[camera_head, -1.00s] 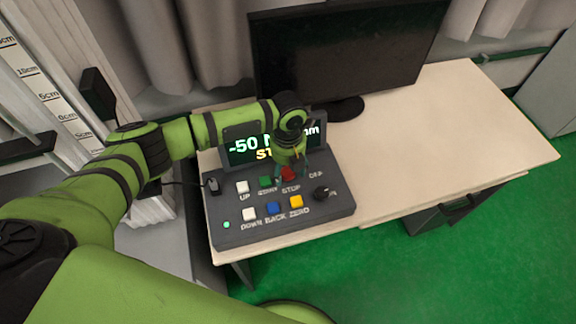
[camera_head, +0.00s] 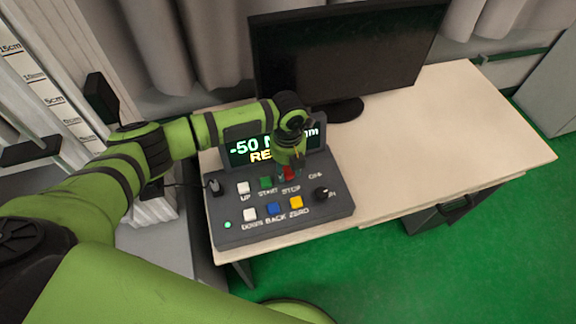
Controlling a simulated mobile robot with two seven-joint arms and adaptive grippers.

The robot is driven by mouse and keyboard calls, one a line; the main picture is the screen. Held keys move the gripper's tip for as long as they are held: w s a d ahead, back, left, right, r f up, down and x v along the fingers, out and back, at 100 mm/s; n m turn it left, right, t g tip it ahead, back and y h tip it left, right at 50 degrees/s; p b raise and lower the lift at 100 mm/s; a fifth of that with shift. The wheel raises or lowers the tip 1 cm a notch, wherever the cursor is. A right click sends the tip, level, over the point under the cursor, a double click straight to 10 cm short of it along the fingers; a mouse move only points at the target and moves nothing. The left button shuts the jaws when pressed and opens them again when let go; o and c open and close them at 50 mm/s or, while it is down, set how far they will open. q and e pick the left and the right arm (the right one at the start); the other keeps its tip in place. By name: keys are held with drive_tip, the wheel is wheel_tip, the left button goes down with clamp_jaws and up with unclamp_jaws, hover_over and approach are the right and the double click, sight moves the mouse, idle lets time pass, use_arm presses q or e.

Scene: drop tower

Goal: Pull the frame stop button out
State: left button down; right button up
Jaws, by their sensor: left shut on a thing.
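The grey control box (camera_head: 330,208) stands on the desk with labelled rows of buttons. The red button (camera_head: 289,174) above the STOP label sits in the upper row, right of the green START button (camera_head: 266,183). My left gripper (camera_head: 290,169) points down from above and is shut on the red button, covering part of it. The box's display (camera_head: 245,152) shows "-50" and a yellow word beginning "RE"; my wrist hides the rest. My right gripper is not in view.
A white UP button (camera_head: 243,188), blue BACK button (camera_head: 273,208), yellow ZERO button (camera_head: 296,202) and black knob (camera_head: 322,194) are close by. A black monitor (camera_head: 345,50) stands behind. The desk (camera_head: 450,130) is clear to the right.

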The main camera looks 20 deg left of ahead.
sight(288, 171)
use_arm(q)
drive_tip(key=shift+w+r, duration=0.1)
drive_tip(key=shift+r, duration=0.1)
drive_tip(key=c, duration=0.8)
unclamp_jaws()
drive_tip(key=shift+o, duration=0.2)
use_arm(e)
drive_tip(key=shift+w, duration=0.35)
use_arm(q)
drive_tip(key=shift+r, duration=0.25)
wheel_tip(288, 171, up, 12)
drive_tip(key=shift+f, duration=0.2)
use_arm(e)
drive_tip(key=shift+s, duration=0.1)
